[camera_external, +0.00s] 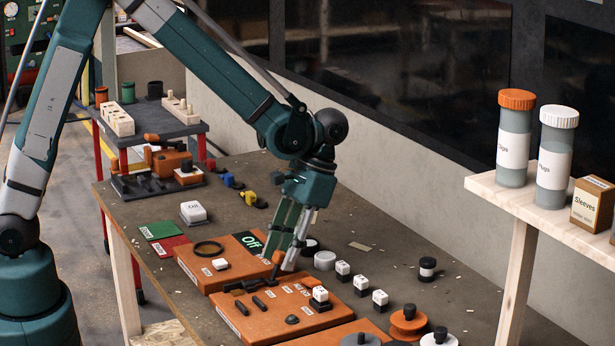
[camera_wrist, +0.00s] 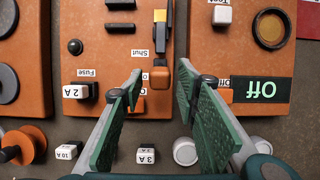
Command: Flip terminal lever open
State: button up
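The terminal lever shows in the wrist view as a dark and yellow bar ending in an orange tip (camera_wrist: 160,76), beside a "Shut" label (camera_wrist: 119,54). In the external view its orange tip (camera_external: 277,258) stands at the fingertips, over an orange panel (camera_external: 258,318). My gripper (camera_wrist: 159,84) is open, with its green-padded fingers on either side of the orange tip and gaps showing between. In the external view my gripper (camera_external: 287,262) points down at the panel. A second label beside the tip is partly hidden by the left finger.
A fuse block marked "2 A" (camera_wrist: 80,91) sits left of the fingers. Another orange panel with an "Off" display (camera_wrist: 262,90) lies to the right. Small white blocks (camera_external: 361,283) and an orange spool (camera_external: 408,318) stand nearby. A shelf with bottles (camera_external: 513,150) stands at the right.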

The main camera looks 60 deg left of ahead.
jog(key=shift+r, duration=0.1)
jog(key=v, duration=1.1)
jog(key=shift+w+r, duration=0.25)
jog(key=shift+r, duration=0.1)
jog(key=shift+r, duration=0.1)
jog(key=s+a+r+t, duration=0.2)
jog(key=s+a+t, duration=0.2)
jog(key=s, duration=0.4)
jog(key=s+a+r+t, duration=0.3)
jog(key=s+a, duration=0.1)
jog(key=s, duration=0.4)
jog(key=s+a+r+t, duration=0.2)
jog(key=s+a+t, duration=0.2)
jog(key=s, duration=0.4)
jog(key=shift+s+r+t, duration=0.15)
jog(key=shift+r+t, duration=0.15)
jog(key=shift+r, duration=0.1)
dwell(0.5)
dwell(3.0)
